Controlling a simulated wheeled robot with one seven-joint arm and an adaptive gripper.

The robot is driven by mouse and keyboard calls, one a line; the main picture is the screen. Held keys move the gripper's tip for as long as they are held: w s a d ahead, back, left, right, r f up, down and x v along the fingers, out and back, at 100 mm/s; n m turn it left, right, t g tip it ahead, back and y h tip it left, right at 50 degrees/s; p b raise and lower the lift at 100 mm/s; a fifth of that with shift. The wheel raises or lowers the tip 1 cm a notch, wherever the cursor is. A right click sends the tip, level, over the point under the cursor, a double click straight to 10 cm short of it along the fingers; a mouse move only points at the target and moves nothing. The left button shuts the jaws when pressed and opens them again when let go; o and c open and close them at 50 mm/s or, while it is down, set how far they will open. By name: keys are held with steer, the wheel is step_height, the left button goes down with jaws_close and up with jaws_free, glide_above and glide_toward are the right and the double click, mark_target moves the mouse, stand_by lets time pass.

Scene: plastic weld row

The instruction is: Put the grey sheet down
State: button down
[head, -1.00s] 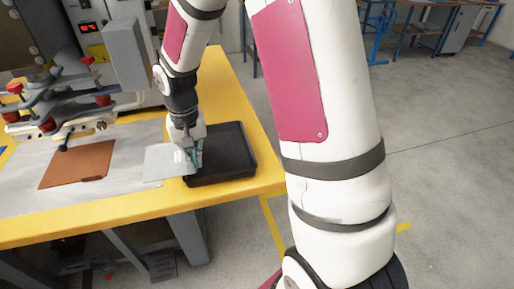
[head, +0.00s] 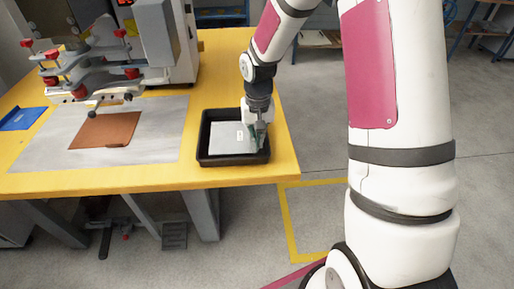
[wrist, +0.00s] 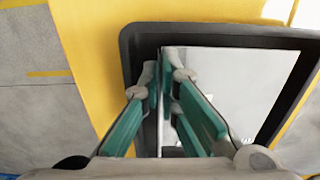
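The grey sheet (head: 228,137) is a thin, pale, shiny rectangle. In the head view it is within the outline of the black tray (head: 204,157). It also shows in the wrist view (wrist: 245,85), inside the tray's rim (wrist: 133,60). My gripper (head: 258,140) is at the sheet's right side in the head view. In the wrist view its green fingers (wrist: 160,85) come close together at the tips, one on each side of the sheet's edge. They look shut on that edge. I cannot tell whether the sheet's underside touches the tray floor.
The tray stands near the right end of the yellow table (head: 284,150). To its left, a brown sheet (head: 105,130) lies on a grey plate (head: 165,125) under a machine with red knobs (head: 100,75). A blue item (head: 22,118) lies at far left.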

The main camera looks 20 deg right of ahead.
steer(key=shift+a+f, duration=0.1)
steer(key=shift+f, duration=1.5)
steer(key=shift+f, duration=0.15)
steer(key=c, duration=2.2)
jaws_free()
steer(key=shift+b, duration=0.3)
steer(key=shift+o, duration=0.6)
step_height(320, 180, up, 13)
steer(key=p, duration=0.2)
steer(key=s+a+r+n+t+h, duration=0.1)
steer(key=s+a+r+n, duration=0.1)
steer(key=s+r, duration=1.05)
steer(key=s+a+r+n+t, duration=0.1)
steer(key=s+a, duration=0.1)
steer(key=s, duration=1.6)
steer(key=shift+s+r+n+y, duration=0.35)
steer(key=shift+n+y, duration=0.05)
